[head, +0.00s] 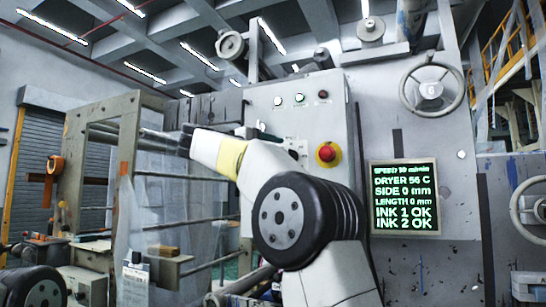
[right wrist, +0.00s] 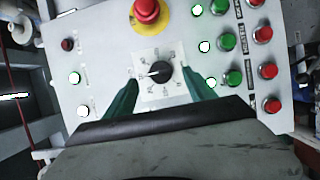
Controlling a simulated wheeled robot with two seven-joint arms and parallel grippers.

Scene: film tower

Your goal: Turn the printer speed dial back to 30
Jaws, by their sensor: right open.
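The speed dial (right wrist: 161,72) is a small black knob on a white square plate with markings, in the right wrist view. A pale pointer mark lies toward its left side; the numbers are too small to read. My right gripper (right wrist: 160,80) is open, with one green finger on each side of the dial; I see gaps between the fingers and the knob. In the head view my right arm covers part of the panel and the gripper is mostly hidden. The display (head: 405,198) shows a speed line in green text, its number blurred. My left gripper is out of view.
A red emergency button on a yellow ring (right wrist: 147,12) sits close above the dial in the right wrist view; it also shows in the head view (head: 326,153). Green buttons (right wrist: 233,77) and red buttons (right wrist: 269,71) line the panel's right side.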

